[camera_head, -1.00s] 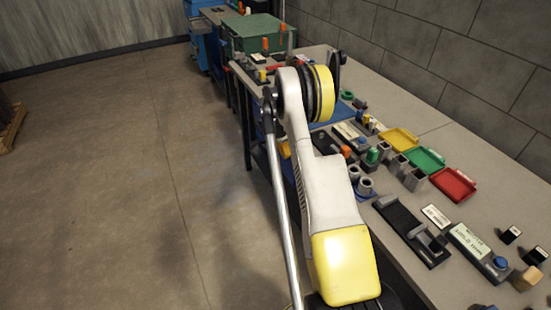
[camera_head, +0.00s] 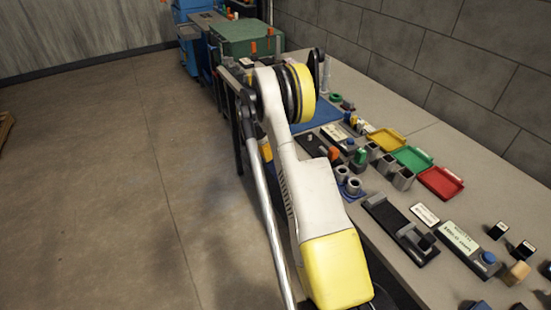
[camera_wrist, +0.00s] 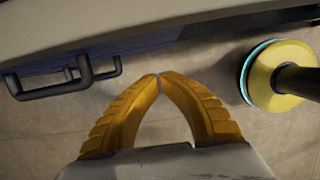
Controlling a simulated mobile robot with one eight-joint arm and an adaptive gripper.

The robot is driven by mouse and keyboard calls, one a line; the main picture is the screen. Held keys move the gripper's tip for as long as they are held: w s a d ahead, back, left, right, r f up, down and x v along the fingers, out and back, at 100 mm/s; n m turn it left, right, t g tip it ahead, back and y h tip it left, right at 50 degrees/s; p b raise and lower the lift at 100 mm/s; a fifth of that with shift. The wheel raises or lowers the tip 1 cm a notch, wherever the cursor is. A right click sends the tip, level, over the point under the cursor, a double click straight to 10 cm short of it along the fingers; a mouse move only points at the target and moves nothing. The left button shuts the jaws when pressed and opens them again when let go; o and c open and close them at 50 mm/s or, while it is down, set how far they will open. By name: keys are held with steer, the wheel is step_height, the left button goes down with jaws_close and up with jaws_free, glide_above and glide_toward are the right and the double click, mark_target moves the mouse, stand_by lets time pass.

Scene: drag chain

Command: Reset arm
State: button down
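My gripper (camera_wrist: 159,76) shows in the wrist view with its two yellow fingers curved together and their tips touching. Nothing is held between them. Behind the fingers lie the bare floor and the side of a bench with a dark handle (camera_wrist: 62,86). In the head view my white and yellow arm stands folded beside the long workbench (camera_head: 420,133). The gripper is mostly hidden behind the arm there, so its exact distance from the bench is unclear.
The bench carries yellow (camera_head: 386,139), green (camera_head: 412,159) and red (camera_head: 440,183) trays, a black fixture (camera_head: 400,228) and several small parts. A green box (camera_head: 246,38) and blue cabinets (camera_head: 190,45) stand at the back.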

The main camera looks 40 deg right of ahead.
steer(key=a+r+m+t+p, duration=0.1)
steer(key=a+r+m, duration=0.1)
steer(key=a+r, duration=0.6)
steer(key=a+r+m+t+p, duration=0.1)
steer(key=a+r, duration=0.3)
steer(key=r, duration=0.8)
steer(key=s+a+r+m+t, duration=0.2)
steer(key=s+a+r+m, duration=0.3)
steer(key=a+r, duration=0.4)
steer(key=s+a+m+t+y, duration=0.2)
steer(key=s+a+m, duration=0.4)
steer(key=s+a, duration=1.1)
steer(key=s+t+b, duration=0.1)
steer(key=s, duration=0.2)
steer(key=shift+a+m+t+y, duration=0.15)
steer(key=shift+m+t+y, duration=0.15)
steer(key=shift+m+t, duration=0.1)
